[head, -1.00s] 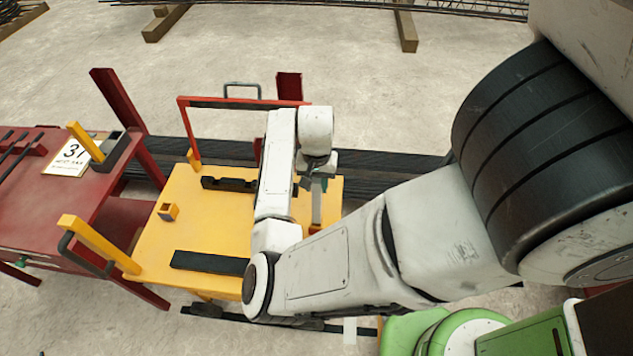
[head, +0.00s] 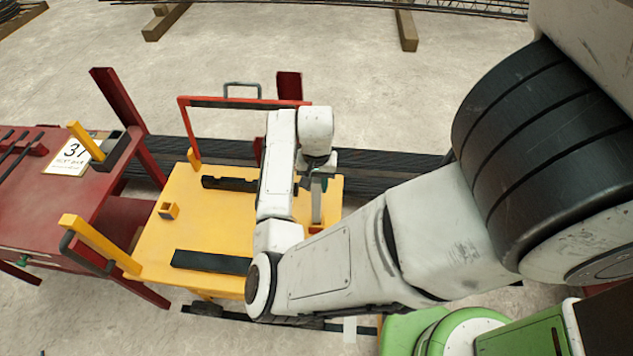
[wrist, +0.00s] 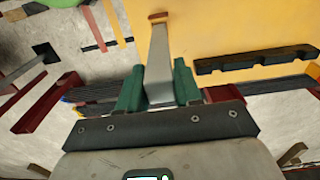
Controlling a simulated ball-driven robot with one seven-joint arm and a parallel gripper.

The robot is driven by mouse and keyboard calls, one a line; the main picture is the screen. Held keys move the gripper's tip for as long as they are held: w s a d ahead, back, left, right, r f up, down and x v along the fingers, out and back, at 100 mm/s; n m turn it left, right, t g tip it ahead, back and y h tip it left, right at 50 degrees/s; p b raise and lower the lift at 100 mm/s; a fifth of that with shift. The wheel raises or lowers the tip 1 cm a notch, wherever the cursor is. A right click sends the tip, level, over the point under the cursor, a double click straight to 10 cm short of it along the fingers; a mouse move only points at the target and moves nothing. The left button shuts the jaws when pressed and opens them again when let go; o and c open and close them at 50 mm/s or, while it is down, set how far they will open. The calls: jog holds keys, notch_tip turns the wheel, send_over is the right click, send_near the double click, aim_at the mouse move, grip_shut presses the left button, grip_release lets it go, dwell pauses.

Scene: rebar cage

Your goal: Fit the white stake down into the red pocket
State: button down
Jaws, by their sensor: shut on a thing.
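My gripper (head: 319,182) is over the right part of the yellow cart top, partly hidden by my arm in the head view. In the wrist view its green fingers (wrist: 159,88) are shut on the white stake (wrist: 159,62). The stake (head: 317,206) points down toward the cart top, roughly upright. A small red edge, which looks like the red pocket (wrist: 158,16), shows at the stake's far end. Most of the pocket is hidden behind the stake, and I cannot tell whether the tip is inside or just above it.
A dark red table (head: 50,205) adjoins on the left.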

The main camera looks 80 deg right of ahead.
aim_at(317, 197)
jog(key=shift+f+b, duration=1.9)
jog(key=shift+f, duration=1.35)
jog(key=c, duration=0.7)
grip_release()
notch_tip(317, 197, up, 11)
jog(key=shift+f, duration=0.1)
